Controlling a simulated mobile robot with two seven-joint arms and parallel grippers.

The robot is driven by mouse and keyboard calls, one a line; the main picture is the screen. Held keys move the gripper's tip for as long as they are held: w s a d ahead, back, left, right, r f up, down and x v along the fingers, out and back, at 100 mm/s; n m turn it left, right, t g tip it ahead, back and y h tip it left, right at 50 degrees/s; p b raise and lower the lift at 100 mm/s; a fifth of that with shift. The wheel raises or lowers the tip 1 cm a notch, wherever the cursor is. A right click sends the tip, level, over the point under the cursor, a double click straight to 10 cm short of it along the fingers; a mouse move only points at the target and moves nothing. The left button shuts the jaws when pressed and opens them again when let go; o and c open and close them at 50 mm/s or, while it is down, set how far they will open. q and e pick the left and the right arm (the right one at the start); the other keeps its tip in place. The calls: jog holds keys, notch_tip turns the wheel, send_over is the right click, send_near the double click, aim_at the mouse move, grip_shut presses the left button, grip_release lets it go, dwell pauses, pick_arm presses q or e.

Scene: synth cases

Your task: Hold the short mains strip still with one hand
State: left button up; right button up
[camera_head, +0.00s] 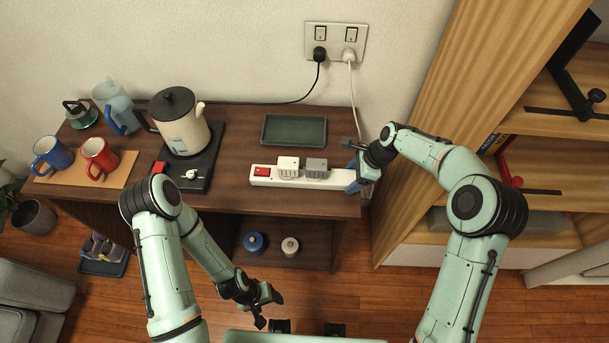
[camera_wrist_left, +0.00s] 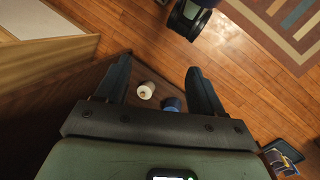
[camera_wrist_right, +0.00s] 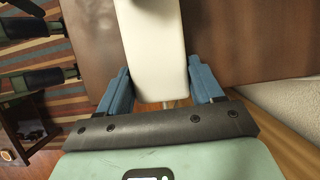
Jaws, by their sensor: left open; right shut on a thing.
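The short white mains strip (camera_head: 334,183) lies on the dark table, with a red switch at its left end. A white plug (camera_head: 288,167) and a grey plug (camera_head: 316,168) sit in it. My right gripper (camera_head: 355,180) is shut on the strip's right end. In the right wrist view the strip (camera_wrist_right: 152,45) runs between the blue fingers of the gripper (camera_wrist_right: 160,82). My left gripper (camera_head: 268,304) is open and empty, low in front of the table. In the left wrist view its fingers (camera_wrist_left: 160,85) are spread over floor and shelf.
A green tray (camera_head: 294,143) lies behind the strip. A kettle (camera_head: 182,125) on a black base, a red mug (camera_head: 99,158) and a blue mug (camera_head: 52,154) stand to the left. A wall socket (camera_head: 336,42) holds two plugs. Wooden shelving (camera_head: 440,110) stands close on the right.

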pick_arm(q)
jog(key=w+r+n+g+h, duration=0.45)
jog(key=w+r+n, duration=0.25)
jog(key=w+r, duration=0.85)
jog(key=n+t+h, duration=0.3)
jog(key=n+t, duration=0.1)
send_near(281, 164)
jog(key=shift+g, duration=0.25)
jog(key=s+d+f, duration=0.1)
jog(key=s+f, duration=0.3)
jog(key=f, duration=0.1)
jog(key=s+d+f, duration=0.1)
jog(key=s+f, duration=0.1)
jog(key=shift+s+d+f, duration=0.1)
jog(key=shift+d+f, duration=0.25)
jog(key=shift+f, duration=0.05)
jog(key=w+r+n, duration=0.1)
jog(key=w, duration=0.1)
jog(key=w+a+r+t, duration=0.1)
jog(key=r, duration=0.1)
jog(key=w+a+r+n, duration=0.1)
jog(key=w+r, duration=0.1)
jog(key=shift+w+a+r+n+t+h, duration=0.2)
jog(key=shift+w+n+t+h, duration=0.1)
jog(key=shift+w+t+h, duration=0.1)
jog(key=shift+w+r, duration=0.1)
jog(key=shift+d, duration=0.3)
jog(key=shift+x, duration=4.15)
